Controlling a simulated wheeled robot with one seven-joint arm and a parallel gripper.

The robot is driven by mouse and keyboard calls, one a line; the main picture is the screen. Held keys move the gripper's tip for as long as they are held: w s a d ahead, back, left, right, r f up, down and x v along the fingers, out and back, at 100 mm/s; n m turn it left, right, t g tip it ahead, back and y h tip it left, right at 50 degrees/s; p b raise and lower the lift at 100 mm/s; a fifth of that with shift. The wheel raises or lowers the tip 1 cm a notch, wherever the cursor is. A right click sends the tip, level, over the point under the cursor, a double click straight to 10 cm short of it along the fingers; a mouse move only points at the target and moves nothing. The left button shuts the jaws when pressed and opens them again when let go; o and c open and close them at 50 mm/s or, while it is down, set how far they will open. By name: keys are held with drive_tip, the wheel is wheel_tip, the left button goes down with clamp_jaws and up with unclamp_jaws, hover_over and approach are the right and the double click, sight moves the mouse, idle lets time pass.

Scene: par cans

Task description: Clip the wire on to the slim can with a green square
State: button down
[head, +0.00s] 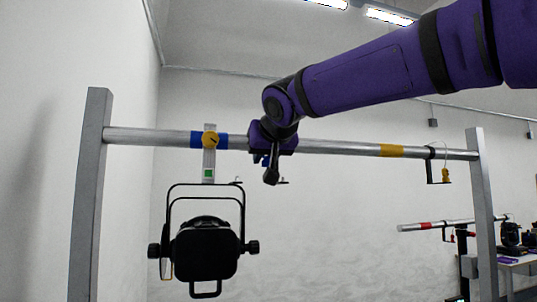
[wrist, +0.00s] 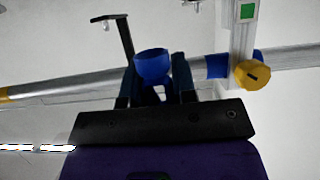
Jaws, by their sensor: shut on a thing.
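The black can (head: 205,250) hangs by its yoke below the metal bar. A green square (head: 208,174) marks its hanger strip, and shows in the wrist view (wrist: 247,11). A yellow knob (head: 210,140) sits on its clamp, over a blue band on the bar. My gripper (wrist: 154,80) is at the bar, right of the can in the head view. It is shut on a blue rounded piece (wrist: 152,62), which may be the wire's clip. I cannot make out a wire running from it.
A black bracket (wrist: 112,20) is close to my gripper. Farther right on the bar (head: 340,147) are a yellow band (head: 391,150) and another bracket (head: 429,165) with a yellow piece (head: 446,175) hanging. Grey posts (head: 90,200) hold the bar. Space below my gripper looks clear.

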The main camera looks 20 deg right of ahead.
drive_tip(key=shift+w+a+f, duration=0.1)
drive_tip(key=shift+w+a, duration=0.75)
drive_tip(key=shift+w, duration=0.75)
drive_tip(key=shift+w+a, duration=0.8)
drive_tip(key=shift+w, duration=0.8)
drive_tip(key=shift+w+a+f, duration=0.1)
drive_tip(key=shift+w+a, duration=0.75)
drive_tip(key=shift+w, duration=0.75)
drive_tip(key=shift+f, duration=1.2)
idle(0.5)
drive_tip(key=c, duration=0.8)
unclamp_jaws()
drive_tip(key=shift+c, duration=0.2)
drive_tip(key=v, duration=1)
drive_tip(key=shift+s+r, duration=0.2)
drive_tip(key=shift+s, duration=0.15)
